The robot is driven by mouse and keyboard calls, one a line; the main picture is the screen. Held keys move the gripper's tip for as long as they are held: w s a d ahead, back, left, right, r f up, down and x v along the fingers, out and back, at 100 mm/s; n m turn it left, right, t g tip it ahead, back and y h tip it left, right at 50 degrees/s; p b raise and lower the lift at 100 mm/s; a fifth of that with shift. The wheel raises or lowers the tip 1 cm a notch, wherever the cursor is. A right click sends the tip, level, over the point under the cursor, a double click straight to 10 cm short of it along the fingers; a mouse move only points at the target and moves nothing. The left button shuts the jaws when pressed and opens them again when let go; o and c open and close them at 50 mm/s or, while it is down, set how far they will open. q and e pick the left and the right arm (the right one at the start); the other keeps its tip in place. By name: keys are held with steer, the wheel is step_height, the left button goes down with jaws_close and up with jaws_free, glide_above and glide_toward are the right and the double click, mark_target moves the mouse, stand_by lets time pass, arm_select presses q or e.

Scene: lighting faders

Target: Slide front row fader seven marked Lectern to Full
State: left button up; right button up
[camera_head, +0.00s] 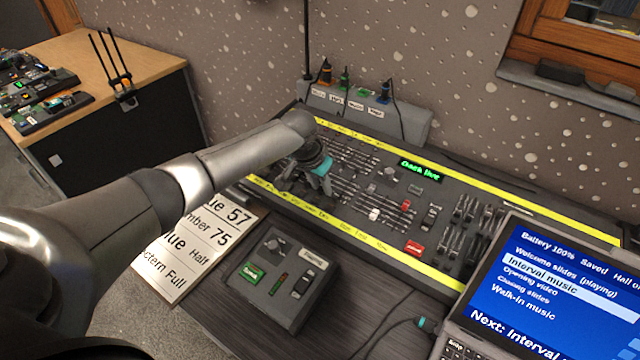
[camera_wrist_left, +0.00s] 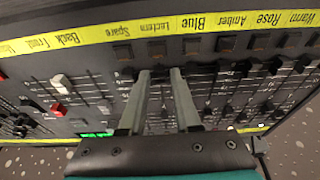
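The lighting desk (camera_head: 470,235) has rows of sliders and a yellow label strip along its front edge. In the left wrist view the strip (camera_wrist_left: 113,34) appears upside down, and the Lectern label (camera_wrist_left: 157,26) lies just beyond my fingertips. My left gripper (camera_wrist_left: 160,73) is open, its two fingers pointing at the front row, one on each side of the Lectern column. A dark fader cap (camera_wrist_left: 159,72) shows between the tips; contact cannot be told. In the head view my left gripper (camera_head: 306,183) is low over the desk's left part. My right gripper is not in view.
A cue sheet (camera_head: 185,250) reading "Lectern Full" lies left of a small control box (camera_head: 278,282). A laptop (camera_head: 545,290) stands at the right. Neighbouring faders sit close on both sides. A socket box with cables (camera_head: 365,110) is behind the desk.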

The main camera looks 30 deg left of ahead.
mark_target(336, 176)
arm_select(q)
jaws_close()
steer(key=shift+w+d+b, duration=0.2)
steer(key=shift+w+b, duration=0.6)
steer(key=shift+w, duration=0.3)
steer(key=shift+w+d+r+b, duration=0.1)
steer(key=shift+w+b, duration=0.8)
steer(key=shift+w, duration=0.05)
steer(key=shift+w+d+r+b, duration=0.1)
steer(key=shift+w+b, duration=0.75)
steer(key=shift+w, duration=0.05)
jaws_free()
steer(key=shift+r, duration=0.15)
step_height(336, 176, up, 2)
steer(key=p, duration=0.3)
steer(key=shift+r, duration=0.25)
steer(key=shift+f, duration=0.1)
